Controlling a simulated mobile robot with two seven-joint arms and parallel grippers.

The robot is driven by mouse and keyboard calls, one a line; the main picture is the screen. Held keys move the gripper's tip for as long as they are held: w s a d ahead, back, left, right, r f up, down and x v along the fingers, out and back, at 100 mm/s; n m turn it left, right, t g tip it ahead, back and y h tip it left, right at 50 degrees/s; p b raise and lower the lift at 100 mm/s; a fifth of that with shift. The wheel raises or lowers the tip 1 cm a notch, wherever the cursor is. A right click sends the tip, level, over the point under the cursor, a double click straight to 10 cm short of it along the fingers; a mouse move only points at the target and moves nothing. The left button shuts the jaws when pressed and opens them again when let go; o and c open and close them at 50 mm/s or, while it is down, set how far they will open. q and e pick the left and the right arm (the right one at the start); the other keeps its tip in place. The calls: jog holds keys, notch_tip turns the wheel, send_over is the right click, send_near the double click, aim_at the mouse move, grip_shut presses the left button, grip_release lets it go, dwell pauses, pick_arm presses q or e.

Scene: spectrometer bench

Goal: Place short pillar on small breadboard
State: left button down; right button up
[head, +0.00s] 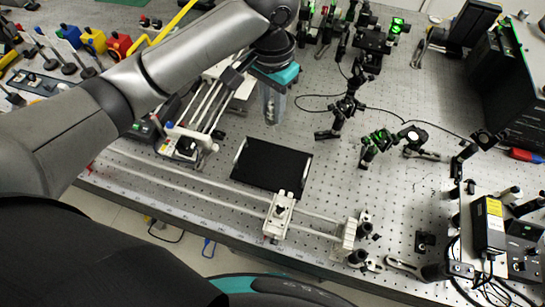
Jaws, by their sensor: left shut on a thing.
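My left gripper (271,112) hangs down from the upper middle of the head view, below its teal band. It is shut on a short pillar, which is mostly hidden between the fingers and hard to make out. The small breadboard (271,163) is a black flat rectangle with a pale strip at each short end. It lies on the bench just below the gripper in the picture. The gripper is above the bench and apart from the black board. My right gripper is not in view.
A long rail with a white carriage (279,215) runs along the front edge of the bench. A white-framed rod assembly (198,128) stands left of the board. Black optic mounts (345,108) with a cable stand to the right. Bare perforated bench lies between board and mounts.

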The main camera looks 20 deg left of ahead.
pick_arm(q)
jog(key=b, duration=0.2)
send_over(272, 165)
notch_tip(272, 165, down, 16)
jog(key=shift+r, duration=0.2)
jog(key=shift+f, duration=2.15)
jog(key=shift+f, duration=0.15)
jog(key=c, duration=0.7)
grip_release()
notch_tip(272, 165, up, 12)
jog(key=p, duration=0.1)
jog(key=shift+r, duration=0.2)
jog(key=shift+s+f, duration=0.1)
